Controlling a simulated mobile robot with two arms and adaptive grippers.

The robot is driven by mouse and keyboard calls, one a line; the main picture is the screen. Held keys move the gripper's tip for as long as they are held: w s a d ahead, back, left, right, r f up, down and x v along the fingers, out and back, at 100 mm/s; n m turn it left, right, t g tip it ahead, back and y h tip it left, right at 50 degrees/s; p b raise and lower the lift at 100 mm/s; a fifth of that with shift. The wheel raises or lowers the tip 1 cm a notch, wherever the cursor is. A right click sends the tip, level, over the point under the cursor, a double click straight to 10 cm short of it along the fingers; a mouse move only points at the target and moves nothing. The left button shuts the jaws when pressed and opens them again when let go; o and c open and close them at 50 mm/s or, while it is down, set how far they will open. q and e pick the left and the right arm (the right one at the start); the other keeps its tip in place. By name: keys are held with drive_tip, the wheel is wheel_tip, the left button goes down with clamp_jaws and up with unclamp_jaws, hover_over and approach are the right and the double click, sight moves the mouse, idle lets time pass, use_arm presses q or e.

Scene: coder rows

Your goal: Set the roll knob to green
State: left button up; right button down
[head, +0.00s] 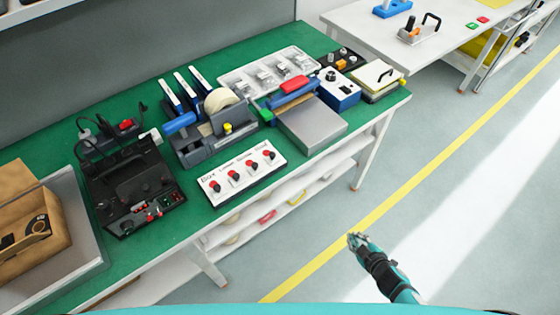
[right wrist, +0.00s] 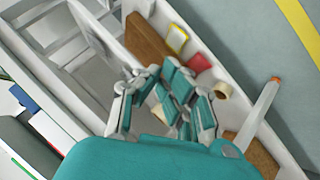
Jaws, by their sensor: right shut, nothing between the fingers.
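A white panel (head: 243,184) with several knobs in a row lies near the front edge of the green bench. Each knob shows red and black parts. The small printed labels above them are too small to read surely, so I cannot tell which is the roll knob or its setting. My right gripper (head: 355,241) is shut and empty, out over the floor to the right of the panel and apart from the bench. Its fingers fill the middle of the right wrist view (right wrist: 165,100), in front of shelf items. My left gripper is not in view.
A black machine (head: 135,190) stands left of the panel, a tape roll dispenser (head: 215,125) behind it. A grey-topped device (head: 312,125) and a blue box (head: 340,92) stand to the right. Shelves (head: 300,205) run under the bench. The floor beside the yellow line is free.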

sight(272, 157)
drive_tip(key=w+a+r+n+t+y+b, duration=0.15)
drive_tip(key=w+a+r+n+y, duration=0.35)
drive_tip(key=r, duration=0.7)
drive_tip(key=s+a+r+n+g+y+b, duration=0.1)
drive_tip(key=a+r+n+y, duration=0.4)
drive_tip(key=a+r+n, duration=0.6)
wheel_tip(272, 157, up, 4)
drive_tip(key=shift+s+a+f+g+y, duration=0.15)
drive_tip(key=shift+s+g+y, duration=0.25)
drive_tip(key=shift+s+g, duration=0.2)
drive_tip(key=x, duration=0.4)
drive_tip(key=w+x, duration=0.1)
drive_tip(key=x, duration=0.3)
drive_tip(key=d+x, duration=0.1)
drive_tip(key=x, duration=0.2)
drive_tip(key=shift+w+a+f+p, duration=0.25)
drive_tip(key=shift+w+a+p, duration=0.1)
drive_tip(key=shift+w, duration=0.15)
drive_tip(key=shift+w+f, duration=0.15)
drive_tip(key=shift+w, duration=0.6)
